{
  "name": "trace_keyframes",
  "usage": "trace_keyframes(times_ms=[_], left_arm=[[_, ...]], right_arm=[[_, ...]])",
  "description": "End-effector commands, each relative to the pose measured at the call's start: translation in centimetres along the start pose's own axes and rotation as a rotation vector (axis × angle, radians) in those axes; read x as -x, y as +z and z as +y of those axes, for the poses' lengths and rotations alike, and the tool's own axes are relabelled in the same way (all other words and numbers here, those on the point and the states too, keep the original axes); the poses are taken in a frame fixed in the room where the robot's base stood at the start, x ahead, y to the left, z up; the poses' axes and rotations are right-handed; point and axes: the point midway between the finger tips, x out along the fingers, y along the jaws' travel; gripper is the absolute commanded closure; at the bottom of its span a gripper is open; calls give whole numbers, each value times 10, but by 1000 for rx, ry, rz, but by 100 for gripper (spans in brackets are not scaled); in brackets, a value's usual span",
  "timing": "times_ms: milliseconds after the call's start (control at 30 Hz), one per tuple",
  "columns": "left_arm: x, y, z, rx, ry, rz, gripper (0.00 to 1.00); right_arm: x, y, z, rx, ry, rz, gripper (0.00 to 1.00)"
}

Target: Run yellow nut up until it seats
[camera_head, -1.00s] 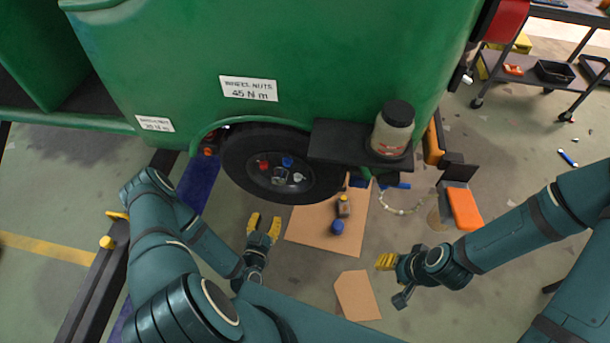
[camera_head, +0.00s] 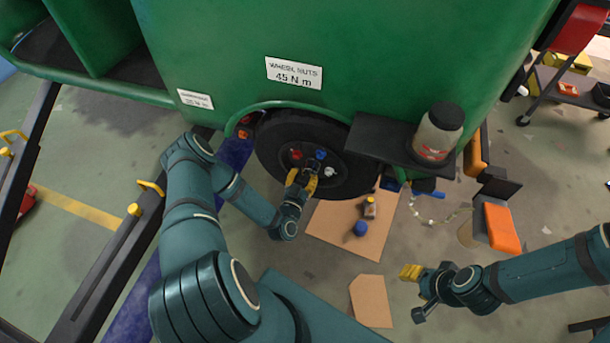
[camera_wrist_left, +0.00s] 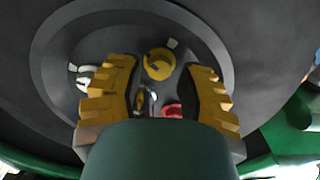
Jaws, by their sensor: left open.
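The yellow nut (camera_wrist_left: 158,64) shows in the left wrist view on the wheel hub, between and beyond my left fingertips. In the head view it is hidden behind my left gripper (camera_head: 302,180), which is at the wheel (camera_head: 345,178). My left gripper (camera_wrist_left: 157,85) is open, one yellow finger on each side of the nut, with no clear contact. The red nut (camera_head: 296,153), blue nut (camera_head: 320,154) and white nut (camera_head: 330,171) sit around the hub. My right gripper (camera_head: 411,272) hangs over the floor at the right, away from the wheel; its finger gap is unclear.
A dark shelf (camera_head: 385,148) with a capped jar (camera_head: 437,137) juts out above and right of the wheel. A cardboard sheet (camera_head: 335,232) lies below, with a small bottle (camera_head: 370,208) and blue cap (camera_head: 361,228). An orange box (camera_head: 502,228) is at the right.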

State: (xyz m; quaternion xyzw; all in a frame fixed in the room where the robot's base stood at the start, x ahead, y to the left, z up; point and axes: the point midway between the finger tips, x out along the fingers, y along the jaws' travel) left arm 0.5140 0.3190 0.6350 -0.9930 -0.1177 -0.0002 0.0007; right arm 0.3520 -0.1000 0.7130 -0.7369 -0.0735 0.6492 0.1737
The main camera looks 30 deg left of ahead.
Motion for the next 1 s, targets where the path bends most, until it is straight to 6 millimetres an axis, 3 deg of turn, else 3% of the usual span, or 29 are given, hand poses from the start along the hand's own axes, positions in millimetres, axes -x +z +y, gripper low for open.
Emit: trace_keyframes(times_ms=[433,533,567,1000], left_arm=[[-10,0,0,1,0,-1,60],[-10,0,0,1,0,-1,95],[-10,0,0,1,0,-1,100],[-10,-1,0,-23,1,0,100]], right_arm=[[-2,0,1,0,0,1,53],[-2,0,0,0,0,1,53],[-2,0,0,0,0,1,53],[0,0,0,0,0,1,53]])
